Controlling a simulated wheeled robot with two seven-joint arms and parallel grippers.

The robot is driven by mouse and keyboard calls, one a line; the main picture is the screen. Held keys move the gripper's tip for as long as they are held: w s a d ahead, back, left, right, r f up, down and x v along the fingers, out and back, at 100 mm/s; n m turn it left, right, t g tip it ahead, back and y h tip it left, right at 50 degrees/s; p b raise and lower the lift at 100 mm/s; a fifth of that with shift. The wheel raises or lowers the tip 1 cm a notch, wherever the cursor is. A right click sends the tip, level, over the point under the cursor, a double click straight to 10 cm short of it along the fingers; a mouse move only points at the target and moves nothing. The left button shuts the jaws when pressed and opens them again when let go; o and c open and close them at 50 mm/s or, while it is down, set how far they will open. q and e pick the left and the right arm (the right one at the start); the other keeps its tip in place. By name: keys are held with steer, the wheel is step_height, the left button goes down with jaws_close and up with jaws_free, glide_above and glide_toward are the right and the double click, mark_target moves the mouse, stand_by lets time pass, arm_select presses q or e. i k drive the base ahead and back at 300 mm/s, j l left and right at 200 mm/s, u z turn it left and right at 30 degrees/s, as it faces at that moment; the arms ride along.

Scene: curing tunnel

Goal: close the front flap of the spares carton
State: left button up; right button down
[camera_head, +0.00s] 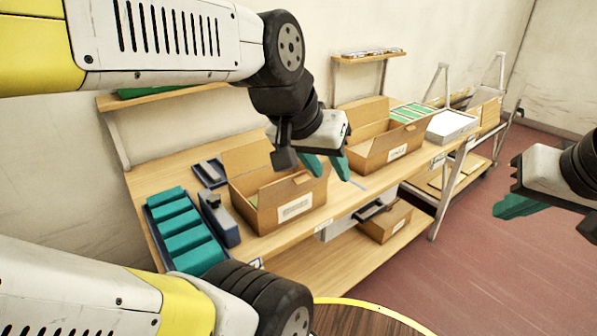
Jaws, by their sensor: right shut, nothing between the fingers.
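Two open brown cartons stand on the wooden bench. The nearer carton (262,213) has a white label on its front and a raised flap at its back. The farther carton (372,163) also has a label and a raised back flap. The labels are too small to read, so I cannot tell which is the spares carton. My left gripper (330,168) is open and empty, above the right end of the nearer carton and in front of the farther one, partly hiding both. My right gripper (513,207) is shut and empty, out to the right, away from the bench.
A blue tray of teal blocks (163,235) and dark blue bins (220,222) stand left of the nearer carton. A white box (452,127) stands at the right. Another carton (385,222) sits on the lower shelf. Red floor at the right is clear.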

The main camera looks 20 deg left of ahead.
mark_target(270, 195)
steer(key=u, duration=0.95)
steer(key=k+z, duration=0.65)
steer(key=i, duration=0.1)
